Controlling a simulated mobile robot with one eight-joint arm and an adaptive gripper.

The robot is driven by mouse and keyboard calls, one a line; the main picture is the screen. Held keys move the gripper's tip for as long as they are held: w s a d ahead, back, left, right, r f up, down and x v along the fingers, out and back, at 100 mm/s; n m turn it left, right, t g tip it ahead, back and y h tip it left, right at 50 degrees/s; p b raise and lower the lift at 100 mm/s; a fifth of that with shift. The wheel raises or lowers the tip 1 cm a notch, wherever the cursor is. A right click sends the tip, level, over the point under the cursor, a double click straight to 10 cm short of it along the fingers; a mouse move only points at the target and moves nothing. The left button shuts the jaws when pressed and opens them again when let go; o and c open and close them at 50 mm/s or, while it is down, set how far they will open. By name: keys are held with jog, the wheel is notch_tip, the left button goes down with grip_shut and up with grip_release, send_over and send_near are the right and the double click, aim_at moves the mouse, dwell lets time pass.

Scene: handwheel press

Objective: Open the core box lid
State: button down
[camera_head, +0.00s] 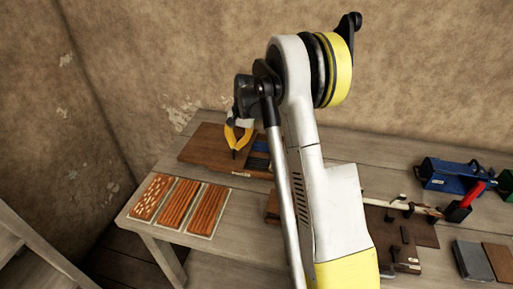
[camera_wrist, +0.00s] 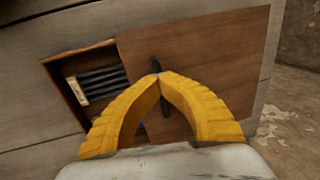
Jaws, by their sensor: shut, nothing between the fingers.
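The core box is a low brown wooden box with a flat lid (camera_wrist: 215,50); the lid also shows in the head view (camera_head: 203,143). One end of the box is uncovered and shows several dark rods (camera_wrist: 101,80) side by side beside a pale label. A dark bar-like handle (camera_wrist: 165,105) stands on the lid near its edge by the opening. My gripper (camera_wrist: 157,77) has yellow fingers closed tip to tip over the handle, with nothing between them. Whether the tips touch the handle or lid I cannot tell. In the head view my gripper (camera_head: 237,146) points down over the box.
Three trays of reddish-brown pieces (camera_head: 178,203) lie at the table's front left. A blue box (camera_head: 447,174) and a red-handled item (camera_head: 473,194) are at the right. Dark and grey blocks (camera_head: 470,259) lie in front. The wall stands close behind the table.

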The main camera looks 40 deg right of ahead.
send_near(204, 149)
jog(key=f, duration=0.5)
jog(key=shift+w+a+p, duration=0.2)
jog(key=shift+w+p, duration=0.2)
jog(key=c, duration=1.5)
grip_release()
jog(key=shift+f, duration=0.1)
notch_tip(204, 149, up, 12)
jog(key=s+d, duration=0.1)
jog(key=shift+s+d, duration=0.35)
